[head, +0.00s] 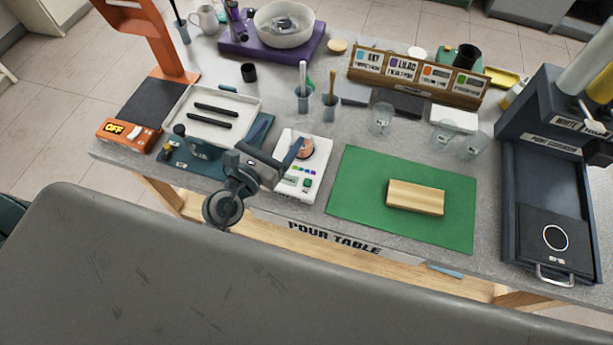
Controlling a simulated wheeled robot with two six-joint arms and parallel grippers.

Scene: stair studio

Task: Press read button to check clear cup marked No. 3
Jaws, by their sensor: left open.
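Three clear cups stand on the grey table: one (380,119) behind the green mat, a second (442,136) to its right, and a third (474,146) beside the dark machine. I cannot read a number on any of them. A white device (297,186) with a copper-coloured disc on top and small coloured buttons on its front stands left of the mat. Its button labels are too small to read. My right gripper is out of view.
A wooden block (415,197) lies on the green mat (352,190). A white tray (243,104) with two black bars and an orange box reading OFF (118,134) are at left. A labelled rack (415,80) stands behind. A dark machine (548,185) fills the right end.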

